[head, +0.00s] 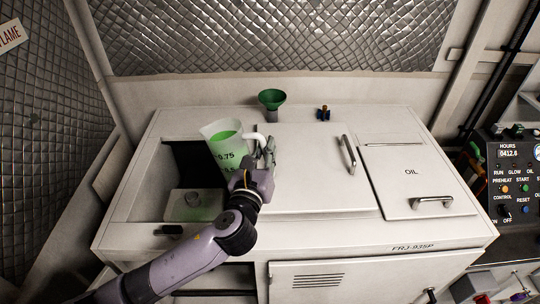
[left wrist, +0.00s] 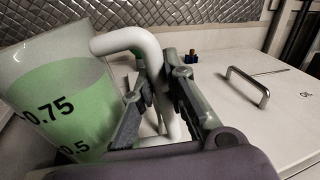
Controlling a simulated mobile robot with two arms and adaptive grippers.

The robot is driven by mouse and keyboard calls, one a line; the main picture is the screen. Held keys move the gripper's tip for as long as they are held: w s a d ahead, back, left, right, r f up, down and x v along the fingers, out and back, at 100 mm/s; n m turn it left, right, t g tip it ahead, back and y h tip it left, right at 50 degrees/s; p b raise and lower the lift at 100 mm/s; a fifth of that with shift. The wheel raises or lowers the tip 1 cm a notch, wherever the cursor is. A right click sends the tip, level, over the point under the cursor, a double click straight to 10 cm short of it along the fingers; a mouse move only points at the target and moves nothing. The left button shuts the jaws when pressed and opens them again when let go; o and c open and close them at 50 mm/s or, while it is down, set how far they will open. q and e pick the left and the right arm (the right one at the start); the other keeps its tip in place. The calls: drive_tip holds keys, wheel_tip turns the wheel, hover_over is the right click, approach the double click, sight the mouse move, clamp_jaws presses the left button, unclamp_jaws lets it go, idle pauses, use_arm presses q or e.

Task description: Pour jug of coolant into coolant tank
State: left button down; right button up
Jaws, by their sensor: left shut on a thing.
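The jug (head: 222,150) is translucent, with green coolant inside and black volume marks. It is above the open compartment on the left of the cabinet top, roughly upright with a slight lean in the picture. It also fills the left of the left wrist view (left wrist: 62,105). My left gripper (head: 264,153) is shut on the jug's white handle (left wrist: 135,42), right of the jug's body. My right gripper is not in view.
A green funnel (head: 271,97) stands at the back of the cabinet top, behind the jug. A closed lid with a metal handle (head: 347,154) and an OIL lid (head: 412,182) are to the right. A control panel (head: 514,175) stands far right. Quilted walls enclose the back and left.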

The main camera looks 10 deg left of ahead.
use_arm(q)
drive_tip(key=shift+a+r+n, duration=0.25)
drive_tip(key=shift+a+r, duration=0.05)
drive_tip(key=shift+a, duration=0.3)
drive_tip(key=shift+a+r+n, duration=0.25)
drive_tip(key=shift+a+r, duration=0.05)
drive_tip(key=shift+a, duration=0.25)
drive_tip(key=shift+d, duration=0.1)
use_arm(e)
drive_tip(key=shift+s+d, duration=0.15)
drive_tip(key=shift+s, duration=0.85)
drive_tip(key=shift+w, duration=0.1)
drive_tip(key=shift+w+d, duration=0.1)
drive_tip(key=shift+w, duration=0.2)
use_arm(q)
drive_tip(key=shift+a+r+n, duration=0.55)
drive_tip(key=shift+a+n, duration=0.1)
drive_tip(key=shift+n, duration=0.35)
drive_tip(key=shift+r, duration=0.1)
